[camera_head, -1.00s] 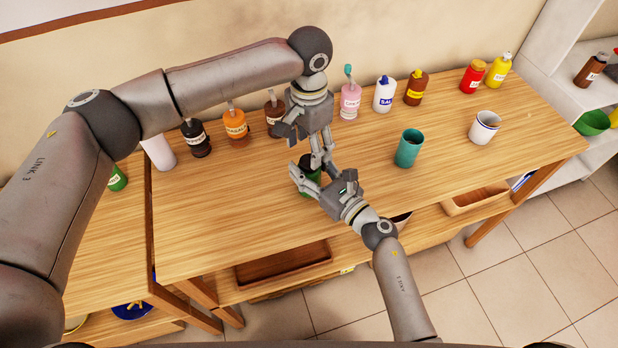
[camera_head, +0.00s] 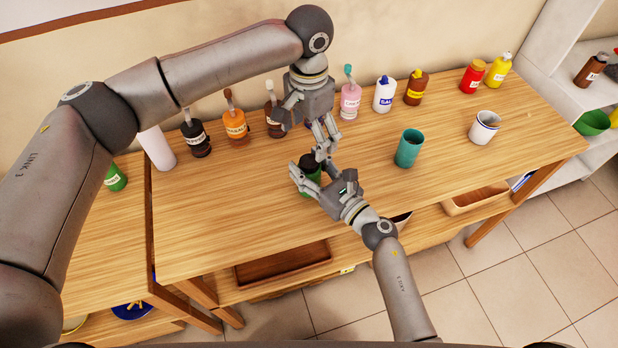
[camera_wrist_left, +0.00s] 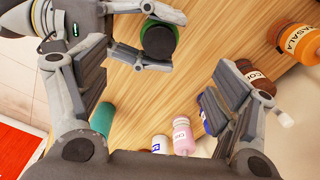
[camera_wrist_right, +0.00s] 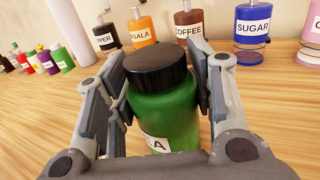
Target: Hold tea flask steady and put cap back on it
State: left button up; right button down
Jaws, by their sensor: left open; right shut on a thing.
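The green tea flask (camera_head: 308,188) stands upright on the wooden table, its label partly hidden in the right wrist view (camera_wrist_right: 170,115). The black cap (camera_wrist_right: 157,66) sits on its top; I cannot tell how tightly. From above, the cap shows as a dark disc in the left wrist view (camera_wrist_left: 159,40). My right gripper (camera_head: 316,180) is shut around the flask's body, with a finger on each side (camera_wrist_right: 163,85). My left gripper (camera_head: 325,142) is open and empty, just above and to the right of the cap, its fingers apart in the left wrist view (camera_wrist_left: 155,80).
A row of labelled bottles, including an orange one (camera_head: 235,125) and a pink one (camera_head: 350,102), stands along the back. A teal cup (camera_head: 409,148) and a white cup (camera_head: 484,127) stand to the right. The table's left middle is clear.

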pick_arm(q)
notch_tip(320, 180, up, 9)
jog(key=shift+f, duration=0.1)
pick_arm(e)
jog(key=c, duration=0.6)
grip_release()
jog(key=v, duration=1.2)
jog(key=shift+d, duration=0.1)
